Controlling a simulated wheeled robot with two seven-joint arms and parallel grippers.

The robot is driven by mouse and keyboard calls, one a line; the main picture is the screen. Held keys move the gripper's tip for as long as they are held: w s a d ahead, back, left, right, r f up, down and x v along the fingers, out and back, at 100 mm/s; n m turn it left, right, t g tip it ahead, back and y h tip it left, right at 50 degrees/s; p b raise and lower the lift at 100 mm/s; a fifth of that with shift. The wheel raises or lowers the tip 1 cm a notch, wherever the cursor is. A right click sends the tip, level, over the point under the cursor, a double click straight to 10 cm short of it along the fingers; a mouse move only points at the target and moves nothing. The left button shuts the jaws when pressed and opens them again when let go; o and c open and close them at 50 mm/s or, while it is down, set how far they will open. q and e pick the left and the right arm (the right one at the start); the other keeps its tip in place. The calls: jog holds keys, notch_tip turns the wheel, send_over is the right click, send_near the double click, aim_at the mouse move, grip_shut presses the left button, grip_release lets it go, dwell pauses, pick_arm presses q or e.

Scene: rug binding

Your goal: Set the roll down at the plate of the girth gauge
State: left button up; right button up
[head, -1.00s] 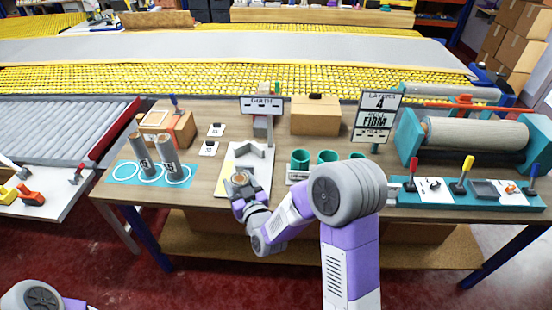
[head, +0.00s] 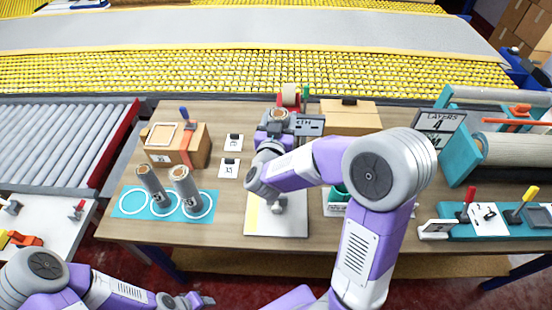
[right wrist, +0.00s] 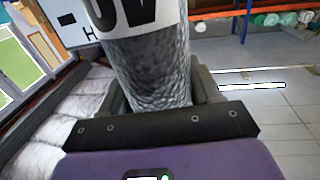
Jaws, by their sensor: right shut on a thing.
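My right gripper (head: 276,128) is shut on a grey roll (head: 279,114), whose brownish end faces up at the far side of the girth gauge. In the right wrist view the grey textured roll (right wrist: 152,70) stands between the fingers, with a white black-lettered label at the top. The white gauge plate (head: 290,222) lies on the table in front, partly under my right arm. The girth sign (head: 308,125) is just right of the gripper and partly hidden. The roll's lower end is hidden. My left gripper (head: 200,301) is low at the left, off the table; its fingers are unclear.
Two grey rolls (head: 152,187) stand on a blue mat (head: 128,204) with white rings at the left. Small white cards (head: 229,168) and a cardboard box (head: 190,147) lie behind. Green cups (head: 340,191) sit right of the plate, partly behind my arm. Another box (head: 350,117) stands behind.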

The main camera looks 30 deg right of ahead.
notch_tip(320, 180, down, 14)
jog(key=b, duration=0.3)
jog(key=shift+w+r+b, duration=0.1)
jog(key=shift+r+b, duration=0.1)
jog(key=shift+b, duration=0.1)
jog(key=shift+f, duration=0.1)
jog(key=o, duration=1.4)
